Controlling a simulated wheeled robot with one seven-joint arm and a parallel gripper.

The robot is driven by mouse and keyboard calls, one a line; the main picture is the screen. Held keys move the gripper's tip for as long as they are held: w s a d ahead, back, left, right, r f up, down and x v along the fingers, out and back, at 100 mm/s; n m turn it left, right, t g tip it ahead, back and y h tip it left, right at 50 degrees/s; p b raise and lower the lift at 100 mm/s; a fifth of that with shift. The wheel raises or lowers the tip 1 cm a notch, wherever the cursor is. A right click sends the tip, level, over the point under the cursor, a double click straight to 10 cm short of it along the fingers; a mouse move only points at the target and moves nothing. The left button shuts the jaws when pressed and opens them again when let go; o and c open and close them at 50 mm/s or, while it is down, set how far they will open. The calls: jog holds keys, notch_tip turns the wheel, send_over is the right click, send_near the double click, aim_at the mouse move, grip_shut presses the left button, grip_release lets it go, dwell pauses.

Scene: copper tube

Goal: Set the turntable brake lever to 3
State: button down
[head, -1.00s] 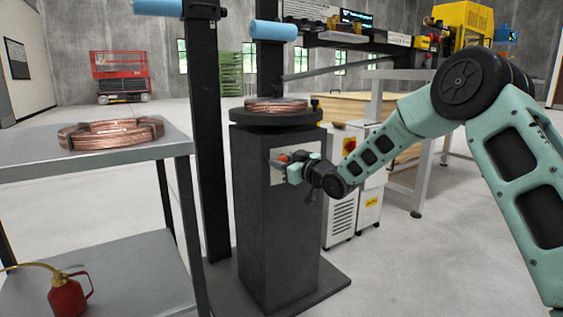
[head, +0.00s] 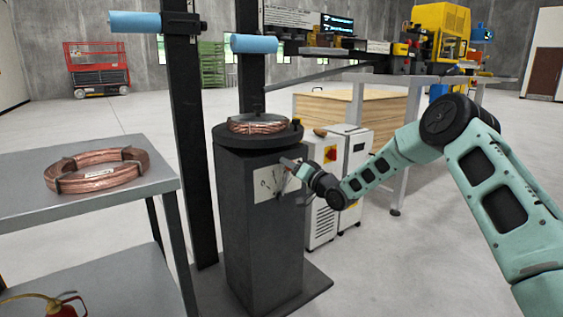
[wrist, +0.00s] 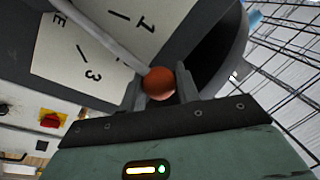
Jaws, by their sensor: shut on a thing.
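The turntable (head: 256,140) is a dark round plate on a black pedestal. A white scale plate (head: 264,184) is on the pedestal's front, and it also shows in the wrist view (wrist: 62,62). The brake lever (wrist: 108,40) is a grey bar ending in a round orange-red knob (wrist: 158,84). In the wrist view the bar crosses the plate between the marks 1 and 3; any mark beneath it is hidden. My gripper (head: 287,164) is at the plate's upper right, its fingers shut on the knob, one on each side, in the wrist view (wrist: 159,77).
A copper coil (head: 260,125) lies on the turntable. Another coil (head: 97,170) lies on the grey table (head: 35,215) at left. A black post (head: 190,130) stands between table and pedestal. White cabinets (head: 335,185) stand behind my gripper.

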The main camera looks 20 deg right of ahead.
jog(key=d+m, duration=0.2)
jog(key=w+d+f+m, duration=0.1)
jog(key=m, duration=0.1)
jog(key=d+f+m+t+h+p, duration=0.1)
jog(key=d+m, duration=0.1)
jog(key=shift+w+d+m, duration=0.3)
jog(key=shift+w, duration=0.05)
jog(key=shift+w+d+f+m+h, duration=0.25)
jog(key=shift+d+f+m, duration=0.3)
jog(key=shift+m, duration=0.3)
jog(key=shift+w+d+f+m+h, duration=0.1)
jog(key=shift+d+f+m+h, duration=0.15)
jog(key=shift+d+f+m, duration=0.45)
jog(key=shift+a+r, duration=0.1)
jog(key=shift+r, duration=0.1)
jog(key=c, duration=1)
grip_release()
jog(key=shift+c, duration=0.2)
jog(key=p+v, duration=0.3)
jog(key=v, duration=1.4)
jog(key=shift+f, duration=0.3)
jog(key=shift+s, duration=0.15)
